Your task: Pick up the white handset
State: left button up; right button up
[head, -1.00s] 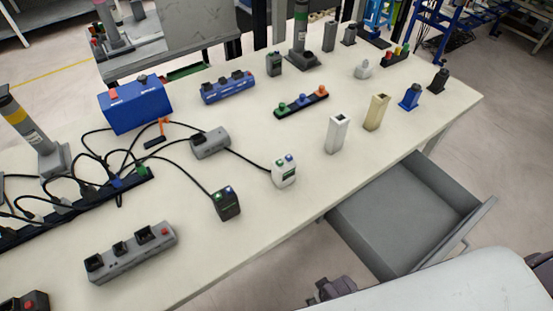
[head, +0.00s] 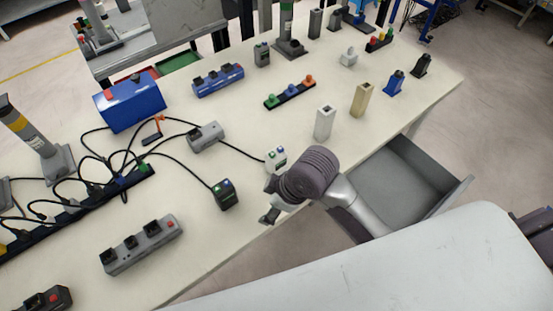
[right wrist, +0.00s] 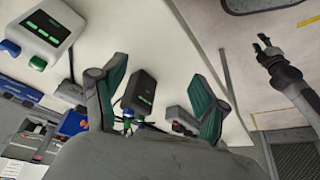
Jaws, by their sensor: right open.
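The white handset (head: 276,157) stands on the table near its front edge, with a green and a blue button on top. In the head view my right gripper (head: 269,201) is open beside its near side, and part of the gripper hides the handset's lower part. In the right wrist view the white handset (right wrist: 42,32) is at the upper left, outside the spread fingers of my right gripper (right wrist: 159,75). The gap between the fingers holds nothing. My left gripper (right wrist: 262,43) shows at the right of the wrist view, its fingers apart and empty; it is not in the head view.
A black handset (head: 226,194) stands left of my right gripper. A grey box (head: 206,137) with cables lies behind it. A white block (head: 324,122) and a beige block (head: 361,99) stand to the right. An open grey drawer (head: 455,196) juts out below the table's front edge.

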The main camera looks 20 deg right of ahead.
jog(key=w+a+r+n+g+h, duration=0.1)
jog(key=w+r+n, duration=0.2)
jog(key=w+n, duration=0.35)
notch_tip(320, 180, up, 7)
jog(key=n+g+h, duration=0.2)
jog(key=n+h, duration=0.1)
jog(key=n, duration=0.1)
send_over(276, 153)
jog(key=f, duration=0.4)
jog(key=f+p, duration=0.1)
jog(key=f, duration=0.3)
jog(key=shift+d, duration=0.2)
jog(key=f+p, duration=0.1)
jog(key=f, duration=0.3)
jog(key=shift+s+a+p, duration=0.15)
jog(key=shift+a+p, duration=0.05)
jog(key=shift+p, duration=0.15)
jog(key=shift+f, duration=0.6)
jog(key=c, duration=1.2)
jog(key=shift+c, duration=0.6)
jog(key=shift+r, duration=0.15)
